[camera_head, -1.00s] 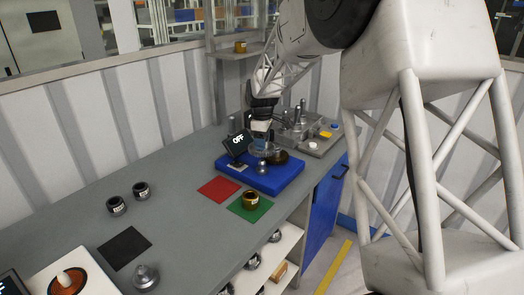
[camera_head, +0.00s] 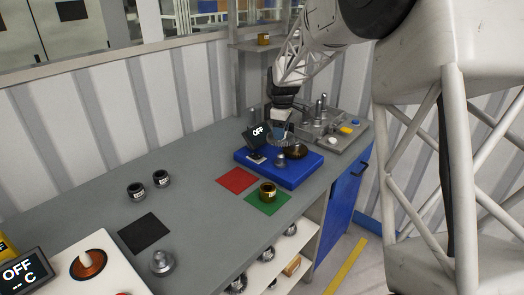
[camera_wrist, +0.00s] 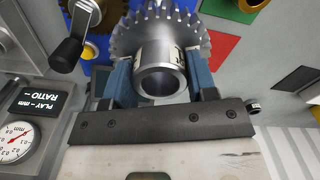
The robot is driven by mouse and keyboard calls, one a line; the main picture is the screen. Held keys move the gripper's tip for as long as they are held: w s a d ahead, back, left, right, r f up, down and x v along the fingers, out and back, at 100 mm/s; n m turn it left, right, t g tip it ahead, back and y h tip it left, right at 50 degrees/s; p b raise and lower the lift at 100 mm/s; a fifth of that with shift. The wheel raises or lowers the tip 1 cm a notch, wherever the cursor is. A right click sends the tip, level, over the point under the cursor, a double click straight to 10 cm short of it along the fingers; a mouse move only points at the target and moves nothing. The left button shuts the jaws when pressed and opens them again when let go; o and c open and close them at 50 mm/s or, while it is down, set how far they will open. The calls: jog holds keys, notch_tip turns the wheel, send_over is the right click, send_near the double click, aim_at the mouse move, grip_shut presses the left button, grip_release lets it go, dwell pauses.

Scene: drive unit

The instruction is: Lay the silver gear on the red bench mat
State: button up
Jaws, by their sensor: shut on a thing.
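The silver gear (camera_wrist: 160,55), toothed with a smooth hollow hub, is held between the blue-grey fingers of my gripper (camera_wrist: 160,85) in the wrist view. In the head view my gripper (camera_head: 281,130) and the silver gear (camera_head: 278,139) are above the blue drive unit base (camera_head: 255,160), next to its OFF display. The gear's height above the base is hard to tell. The red bench mat (camera_head: 237,180) lies bare on the grey bench, in front and left of the base. In the wrist view the red mat (camera_wrist: 221,48) is right of the gear.
A brass collar (camera_head: 268,193) stands on the green mat (camera_head: 259,205), beside the red one. A dark brass gear (camera_head: 296,151) and a silver part (camera_head: 281,161) are on the base. Two dark collars (camera_head: 148,186) and a black mat (camera_head: 144,233) lie left, with clear bench between.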

jog(key=s+a+f+m, duration=0.1)
jog(key=a+f+m, duration=0.1)
jog(key=a, duration=0.6)
jog(key=s+a+f+m, duration=0.2)
jog(key=a, duration=0.6)
jog(key=shift+a+f, duration=0.15)
jog(key=shift+f, duration=0.05)
jog(key=shift+s, duration=0.1)
jog(key=shift+f, duration=2.5)
jog(key=shift+f, duration=2.5)
jog(key=shift+f, duration=0.15)
jog(key=o, duration=0.9)
